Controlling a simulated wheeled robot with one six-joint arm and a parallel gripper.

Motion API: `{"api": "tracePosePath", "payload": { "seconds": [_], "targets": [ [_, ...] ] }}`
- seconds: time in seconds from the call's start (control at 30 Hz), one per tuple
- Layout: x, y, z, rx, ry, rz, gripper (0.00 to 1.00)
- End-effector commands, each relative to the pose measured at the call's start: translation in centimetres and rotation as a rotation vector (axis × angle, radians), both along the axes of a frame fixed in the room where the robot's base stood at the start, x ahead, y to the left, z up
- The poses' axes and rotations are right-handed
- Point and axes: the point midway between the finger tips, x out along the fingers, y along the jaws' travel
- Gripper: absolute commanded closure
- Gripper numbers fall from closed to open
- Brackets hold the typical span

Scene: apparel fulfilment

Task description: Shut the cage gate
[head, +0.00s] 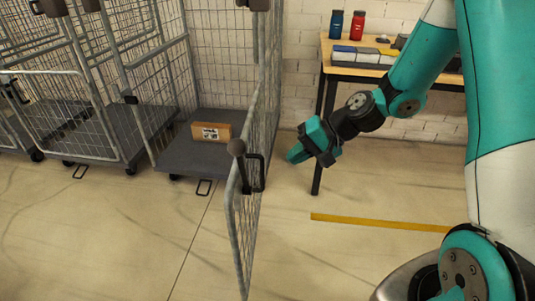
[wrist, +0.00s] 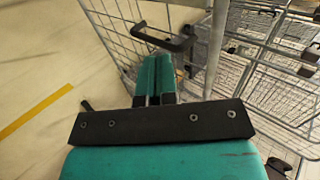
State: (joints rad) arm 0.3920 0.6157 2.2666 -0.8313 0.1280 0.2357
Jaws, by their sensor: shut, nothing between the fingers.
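The cage gate (head: 237,230) is a grey wire-mesh panel on the right side of the near roll cage. It stands open, swung out toward me. Its dark handle (head: 258,175) is on the gate's right face, with a round brown knob beside it. My teal gripper (head: 292,155) is shut and empty, to the right of the gate and apart from it in the head view. In the wrist view the shut fingers (wrist: 154,60) point toward the gate's black handle (wrist: 170,40), which lies just beyond the tips. I cannot tell whether they touch.
A cardboard box (head: 211,132) lies on the near cage's grey base. Other roll cages (head: 60,120) stand to the left. A wooden table (head: 340,72) with bottles and boxes is behind my arm. A yellow line (head: 380,222) crosses the floor. Floor in front of the cage is clear.

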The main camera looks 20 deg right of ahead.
Motion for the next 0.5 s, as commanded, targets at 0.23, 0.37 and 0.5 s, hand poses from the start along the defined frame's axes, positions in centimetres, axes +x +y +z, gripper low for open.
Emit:
{"api": "tracePosePath", "payload": {
  "seconds": [0.23, 0.37, 0.5],
  "targets": [
    [1.3, 3.0, -3.3, 0.000, 0.003, 0.009, 1.00],
    [2.2, 4.9, -5.3, -0.001, 0.003, 0.008, 1.00],
    [3.1, 6.8, -6.9, -0.001, 0.000, 0.008, 1.00]
  ]
}}
